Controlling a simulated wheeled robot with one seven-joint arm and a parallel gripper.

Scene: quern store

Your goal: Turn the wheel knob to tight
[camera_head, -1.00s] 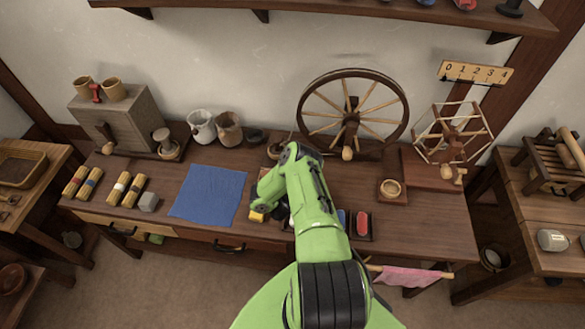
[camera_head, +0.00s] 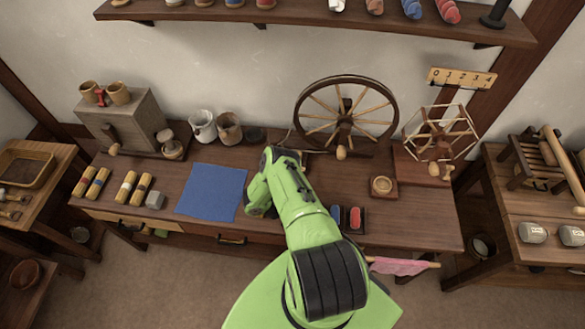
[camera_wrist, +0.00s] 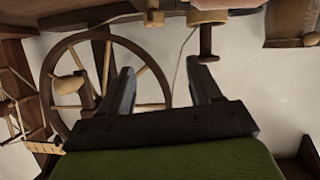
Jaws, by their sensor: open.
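The spinning wheel (camera_head: 346,80) stands upright at the back of the wooden table, right of centre, with a dark rim and pale spokes. A tan wooden knob (camera_head: 341,152) shows at its lower front. In the wrist view, which looks turned over, the wheel (camera_wrist: 47,75) fills the left side, with a tan knob (camera_wrist: 69,84) in front of its spokes. My gripper (camera_wrist: 163,85) is open with nothing between its fingers, and the knob is left of the left finger, apart from it. In the head view my arm hides the fingertips.
A blue cloth (camera_head: 211,191), two mugs (camera_head: 203,125) and a grey-brown box (camera_head: 123,120) are to the left. A loaded shelf (camera_head: 300,15) hangs above.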

